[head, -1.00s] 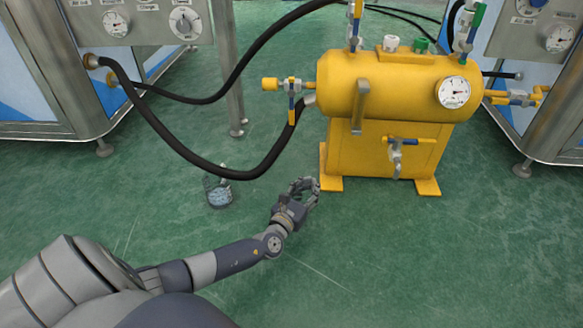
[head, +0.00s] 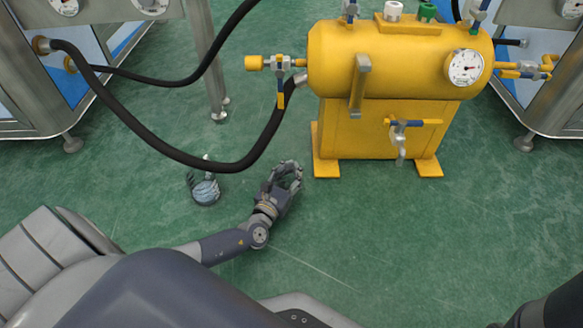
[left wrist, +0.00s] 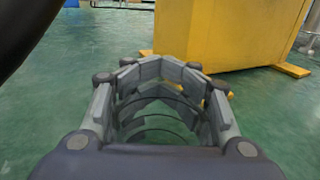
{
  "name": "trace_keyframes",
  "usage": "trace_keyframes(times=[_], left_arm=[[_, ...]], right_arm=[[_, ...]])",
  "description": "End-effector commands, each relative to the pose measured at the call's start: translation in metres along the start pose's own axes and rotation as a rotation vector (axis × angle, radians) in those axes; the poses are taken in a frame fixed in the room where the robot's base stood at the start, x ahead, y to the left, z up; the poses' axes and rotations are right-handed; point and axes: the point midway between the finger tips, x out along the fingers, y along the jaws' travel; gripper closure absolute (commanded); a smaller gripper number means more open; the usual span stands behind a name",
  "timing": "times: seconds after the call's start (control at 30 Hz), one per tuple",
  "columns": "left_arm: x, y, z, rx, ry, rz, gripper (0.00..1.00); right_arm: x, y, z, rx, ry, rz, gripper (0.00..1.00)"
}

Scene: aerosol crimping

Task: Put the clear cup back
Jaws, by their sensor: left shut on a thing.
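My left gripper (head: 290,170) is in the head view, low in front of the left foot of the yellow tank unit. Its fingers are curled round in a ring. In the left wrist view the gripper (left wrist: 170,68) is closed around a clear cup (left wrist: 158,122), which shows only as faint, transparent curved rims between the fingers. The cup is hard to make out in the head view. My right gripper is not in view.
The yellow tank unit (head: 365,140) stands behind and right. Floor in front is clear.

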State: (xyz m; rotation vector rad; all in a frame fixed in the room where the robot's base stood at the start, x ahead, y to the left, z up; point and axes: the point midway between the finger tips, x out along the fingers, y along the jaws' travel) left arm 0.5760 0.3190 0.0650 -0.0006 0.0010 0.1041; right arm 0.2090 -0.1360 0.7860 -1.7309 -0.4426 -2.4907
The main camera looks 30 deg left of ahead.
Motion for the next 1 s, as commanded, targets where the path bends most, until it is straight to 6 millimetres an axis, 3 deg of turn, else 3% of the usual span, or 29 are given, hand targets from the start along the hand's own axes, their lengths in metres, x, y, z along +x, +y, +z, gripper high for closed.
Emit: trace_keyframes(times=[0.03, 0.07, 0.2, 0.7, 0.87, 1.0], left_arm=[[0.0, 0.0, -0.002, 0.001, 0.0, 0.0, 0.94], [0.0, 0.0, -0.002, 0.001, 0.0, 0.0, 0.66], [0.0, 0.0, -0.002, 0.0, 0.0, 0.0, 0.38], [0.0, 0.0, 0.001, 0.0, -0.001, 0.0, 0.38], [-0.024, 0.0, 0.004, 0.003, 0.003, -0.002, 0.38], [-0.055, 0.001, 0.005, 0.004, 0.004, -0.001, 0.38]], right_arm=[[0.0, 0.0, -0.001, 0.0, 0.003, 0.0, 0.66], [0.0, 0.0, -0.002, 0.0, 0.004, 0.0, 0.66], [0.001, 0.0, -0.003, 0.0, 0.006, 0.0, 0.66], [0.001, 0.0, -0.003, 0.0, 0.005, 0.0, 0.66], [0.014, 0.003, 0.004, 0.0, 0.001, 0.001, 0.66], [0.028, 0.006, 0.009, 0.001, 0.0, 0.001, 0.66]])
